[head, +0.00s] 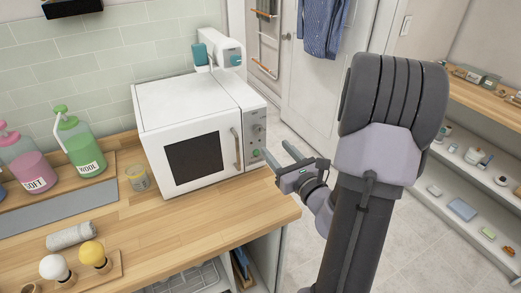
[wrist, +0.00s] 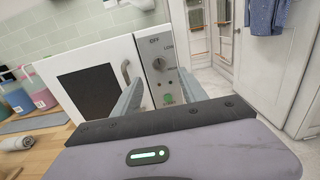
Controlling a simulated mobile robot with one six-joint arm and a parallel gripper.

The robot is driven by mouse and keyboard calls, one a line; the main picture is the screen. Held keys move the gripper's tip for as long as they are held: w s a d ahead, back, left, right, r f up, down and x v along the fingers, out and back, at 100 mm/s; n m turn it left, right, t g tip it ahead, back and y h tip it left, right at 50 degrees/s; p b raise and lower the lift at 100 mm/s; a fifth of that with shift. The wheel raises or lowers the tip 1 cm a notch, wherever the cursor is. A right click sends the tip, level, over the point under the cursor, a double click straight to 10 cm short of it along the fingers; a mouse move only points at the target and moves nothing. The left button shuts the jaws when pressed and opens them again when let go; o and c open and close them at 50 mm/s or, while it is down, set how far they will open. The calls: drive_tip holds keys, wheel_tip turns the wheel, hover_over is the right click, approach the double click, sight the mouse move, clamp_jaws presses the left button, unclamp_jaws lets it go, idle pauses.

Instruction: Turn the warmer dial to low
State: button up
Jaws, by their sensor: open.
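The white warmer (head: 190,135) stands on the wooden counter, its door closed. In the wrist view its control panel shows a dark round dial (wrist: 159,64) below the printed word OFF, with another label, seemingly LOW, at its upper right. I cannot tell where the dial points. A green button (wrist: 168,99) sits lower on the panel. My gripper (head: 279,152) is open and empty, in front of the panel's lower right in the head view. In the wrist view my gripper's fingers (wrist: 160,78) stand on either side of the panel, apart from the dial.
A rolled towel (head: 71,236) lies in front. Open floor lies right of the counter.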

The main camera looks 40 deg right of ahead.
sight(260, 130)
drive_tip(key=x, duration=1)
drive_tip(key=shift+w+r+b, duration=0.1)
drive_tip(key=shift+b, duration=0.25)
drive_tip(key=shift+c, duration=0.4)
clamp_jaws()
